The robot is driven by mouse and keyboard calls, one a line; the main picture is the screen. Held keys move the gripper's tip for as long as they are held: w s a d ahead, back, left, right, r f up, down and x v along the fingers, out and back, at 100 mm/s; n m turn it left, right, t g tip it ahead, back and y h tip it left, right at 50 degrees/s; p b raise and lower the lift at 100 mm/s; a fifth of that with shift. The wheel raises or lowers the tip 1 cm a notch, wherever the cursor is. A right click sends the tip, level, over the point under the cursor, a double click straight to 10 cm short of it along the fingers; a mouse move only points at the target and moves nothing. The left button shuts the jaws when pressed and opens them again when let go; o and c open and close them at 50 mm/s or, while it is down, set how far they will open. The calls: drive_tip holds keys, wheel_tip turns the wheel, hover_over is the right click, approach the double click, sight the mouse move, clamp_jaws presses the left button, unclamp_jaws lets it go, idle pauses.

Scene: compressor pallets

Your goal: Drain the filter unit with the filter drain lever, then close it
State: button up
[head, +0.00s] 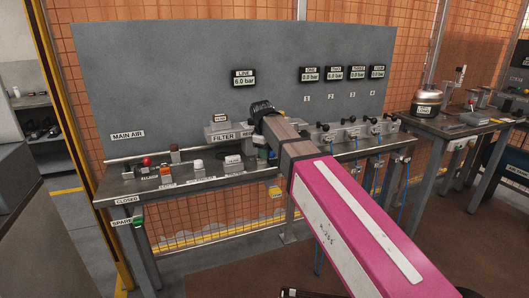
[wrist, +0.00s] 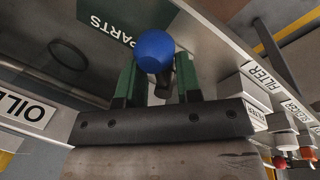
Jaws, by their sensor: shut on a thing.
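In the wrist view, my gripper (wrist: 157,74) has its two green fingers on either side of a blue ball knob (wrist: 154,50) with a dark stem, and is shut on it. I take this to be the filter drain lever; the stem's lower part is hidden between the fingers. In the head view, the filter unit's place is marked by the FILTER label (head: 223,137) on a grey block at the bench's back edge. My pink arm reaches there and hides most of the filter unit and the lever. How far the lever is turned cannot be told.
A LINE gauge (head: 243,78) reads 6.0 bar on the grey panel (head: 180,80). Red, orange and white knobs stand on the bench (head: 125,187) left of my arm. Several small valves line the bench to the right. A side table (head: 425,125) holds a metal pot.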

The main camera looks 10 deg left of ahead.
drive_tip(key=n, duration=0.2)
drive_tip(key=w+n, duration=0.1)
drive_tip(key=n, duration=0.1)
drive_tip(key=shift+w+d+n+y, duration=0.1)
drive_tip(key=shift+d+n+y, duration=0.1)
drive_tip(key=shift+n+y, duration=0.15)
drive_tip(key=shift+w+a+n+y, duration=0.1)
drive_tip(key=shift+w+n+y, duration=0.2)
drive_tip(key=shift+n, duration=0.95)
drive_tip(key=shift+w+a+n+y, duration=0.15)
drive_tip(key=shift+w+n, duration=0.1)
drive_tip(key=shift+n, duration=0.95)
drive_tip(key=shift+d, duration=0.1)
drive_tip(key=o, duration=0.9)
drive_tip(key=shift+r, duration=0.15)
wheel_tip(320, 180, up, 10)
drive_tip(key=s+d, duration=0.1)
drive_tip(key=shift+s+r, duration=0.15)
drive_tip(key=shift+s, duration=0.25)
